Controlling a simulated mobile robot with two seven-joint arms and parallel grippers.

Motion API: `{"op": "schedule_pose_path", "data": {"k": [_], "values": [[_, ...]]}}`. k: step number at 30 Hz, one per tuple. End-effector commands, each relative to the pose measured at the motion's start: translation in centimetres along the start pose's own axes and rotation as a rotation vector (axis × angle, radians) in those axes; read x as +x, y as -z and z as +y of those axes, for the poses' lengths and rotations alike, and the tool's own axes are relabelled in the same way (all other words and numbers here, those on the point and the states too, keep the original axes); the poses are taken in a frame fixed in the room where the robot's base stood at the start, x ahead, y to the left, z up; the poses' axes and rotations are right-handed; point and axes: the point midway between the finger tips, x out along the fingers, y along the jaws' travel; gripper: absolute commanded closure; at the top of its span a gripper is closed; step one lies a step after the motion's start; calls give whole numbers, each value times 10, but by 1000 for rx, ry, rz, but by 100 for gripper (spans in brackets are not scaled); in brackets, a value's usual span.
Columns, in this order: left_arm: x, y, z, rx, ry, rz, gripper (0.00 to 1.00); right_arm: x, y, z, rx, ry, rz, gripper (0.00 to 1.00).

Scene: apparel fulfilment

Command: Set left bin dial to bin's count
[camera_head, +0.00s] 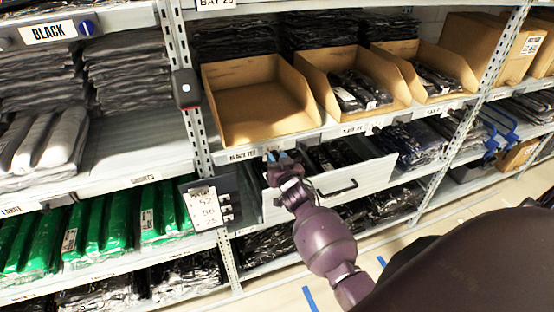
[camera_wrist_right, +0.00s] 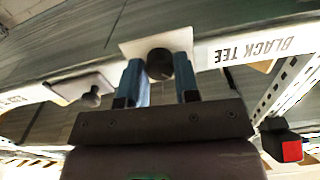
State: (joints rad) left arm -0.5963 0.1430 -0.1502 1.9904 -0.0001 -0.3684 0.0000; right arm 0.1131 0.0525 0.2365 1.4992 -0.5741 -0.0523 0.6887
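The left bin (camera_head: 258,100) is an open cardboard bin on the shelf; its visible inside is empty. In the right wrist view, its dial is a round black knob (camera_wrist_right: 160,64) on a white plate (camera_wrist_right: 182,43) on the shelf edge, beside the label BLACK TEE (camera_wrist_right: 254,48). My right gripper (camera_head: 277,157) is at the shelf edge below the left bin. In the right wrist view, its two blue fingers (camera_wrist_right: 160,76) sit either side of the knob, with no clear gap to it. The knob's reading cannot be seen. My left gripper is not in view.
The middle bin (camera_head: 312,82) and right bin (camera_head: 395,68) hold dark bagged garments. A white drawer (camera_head: 350,183) with a black handle stands out just below my right gripper. A tag board with numbers (camera_head: 205,207) hangs left of it. A shelf upright (camera_head: 188,90) stands close left.

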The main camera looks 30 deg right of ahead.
Motion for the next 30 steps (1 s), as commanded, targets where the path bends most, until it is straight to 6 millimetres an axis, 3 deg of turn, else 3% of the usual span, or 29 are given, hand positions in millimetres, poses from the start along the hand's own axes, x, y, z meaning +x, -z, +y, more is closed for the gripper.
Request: {"op": "schedule_pose_path", "data": {"k": [1,5,17,30], "values": [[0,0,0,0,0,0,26,0,0,0,0,0,0,78],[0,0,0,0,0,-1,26,0,0,0,0,0,0,95],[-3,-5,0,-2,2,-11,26,0,0,0,-96,0,0,95],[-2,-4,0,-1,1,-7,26,0,0,0,-438,0,1,95]]}}
